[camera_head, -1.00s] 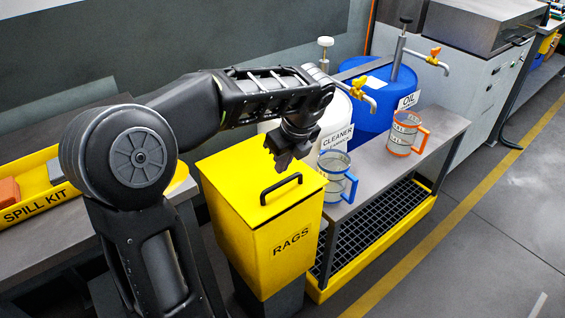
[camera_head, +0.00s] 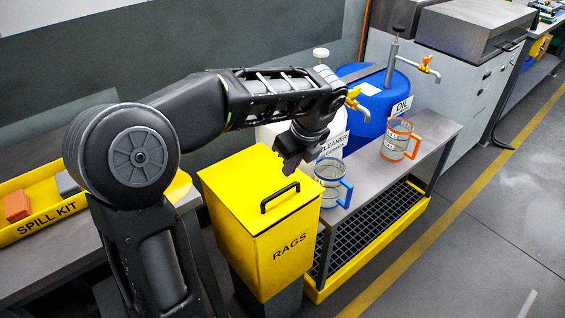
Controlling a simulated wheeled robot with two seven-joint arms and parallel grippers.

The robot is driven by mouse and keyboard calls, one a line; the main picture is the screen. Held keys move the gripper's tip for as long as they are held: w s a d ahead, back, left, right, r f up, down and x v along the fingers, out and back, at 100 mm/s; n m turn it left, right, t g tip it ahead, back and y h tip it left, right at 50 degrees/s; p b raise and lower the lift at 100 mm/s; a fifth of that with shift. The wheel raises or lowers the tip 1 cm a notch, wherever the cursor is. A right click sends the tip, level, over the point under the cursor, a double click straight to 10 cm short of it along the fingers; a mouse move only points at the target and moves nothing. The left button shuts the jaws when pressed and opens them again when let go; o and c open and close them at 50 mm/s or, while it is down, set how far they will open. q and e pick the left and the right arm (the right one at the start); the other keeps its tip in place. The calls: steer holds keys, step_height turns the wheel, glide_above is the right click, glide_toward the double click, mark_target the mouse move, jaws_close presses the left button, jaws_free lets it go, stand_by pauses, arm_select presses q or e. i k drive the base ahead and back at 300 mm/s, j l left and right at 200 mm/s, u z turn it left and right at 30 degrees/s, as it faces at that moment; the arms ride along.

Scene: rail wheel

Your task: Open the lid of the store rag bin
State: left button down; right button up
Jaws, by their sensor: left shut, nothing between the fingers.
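The yellow rag bin (camera_head: 285,254), marked RAGS, stands on a dark pedestal in the middle of the head view. Its yellow lid (camera_head: 240,185) is closed, with a black bar handle (camera_head: 280,197) near its front edge. My left gripper (camera_head: 288,168) hangs from above over the right side of the lid, just behind the handle in the picture. It is shut and empty and appears apart from the handle. The exact gap to the lid is hard to judge. My right gripper is not in view.
A yellow spill kit tray (camera_head: 40,221) lies left.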

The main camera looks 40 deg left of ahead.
mark_target(252, 182)
steer(key=i+l+u, duration=0.1)
steer(key=l+u, duration=0.2)
steer(key=l, duration=0.35)
steer(key=l+u, duration=0.3)
steer(key=l, duration=0.3)
